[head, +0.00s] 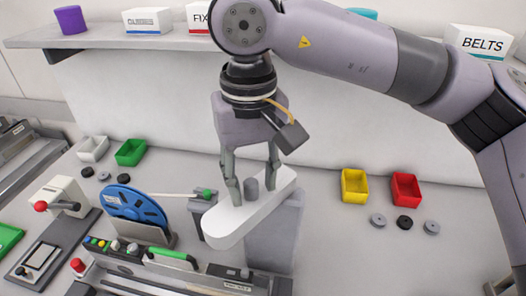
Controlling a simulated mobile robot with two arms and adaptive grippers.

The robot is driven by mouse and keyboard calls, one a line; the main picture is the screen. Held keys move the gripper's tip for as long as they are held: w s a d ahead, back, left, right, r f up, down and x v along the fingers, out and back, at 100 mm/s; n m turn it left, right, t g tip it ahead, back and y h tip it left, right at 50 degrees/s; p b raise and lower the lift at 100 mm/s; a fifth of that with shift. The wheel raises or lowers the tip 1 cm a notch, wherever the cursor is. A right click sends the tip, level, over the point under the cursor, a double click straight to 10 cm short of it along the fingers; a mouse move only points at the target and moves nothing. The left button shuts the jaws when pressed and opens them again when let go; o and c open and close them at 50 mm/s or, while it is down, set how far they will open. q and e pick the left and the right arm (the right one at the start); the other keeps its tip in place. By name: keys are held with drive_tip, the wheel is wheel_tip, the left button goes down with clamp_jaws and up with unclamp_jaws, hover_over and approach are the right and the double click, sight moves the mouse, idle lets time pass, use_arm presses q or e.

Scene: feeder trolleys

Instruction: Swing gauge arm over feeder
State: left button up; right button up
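The gauge arm (225,222) is a long white bar with rounded ends, lying slantwise on top of a grey block (272,240). A short grey knob (251,188) stands up from it. My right gripper (252,188) points down over the bar, with one finger on each side of the knob. Gaps show between the fingers and the knob, so it looks open. The feeder (150,266), with a green handle (172,257) and a blue reel (134,206), lies to the left of the block. My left gripper is not in view.
A shelf (160,40) with boxes and a purple cup (71,19) runs along the back wall. Yellow (354,187) and red (406,190) bins and several discs are at right. A small box with a red-knobbed lever (58,205) is at left.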

sight(252, 182)
idle(0.3)
wheel_tip(252, 182, up, 8)
drive_tip(key=p, duration=0.5)
drive_tip(key=shift+p, duration=0.35)
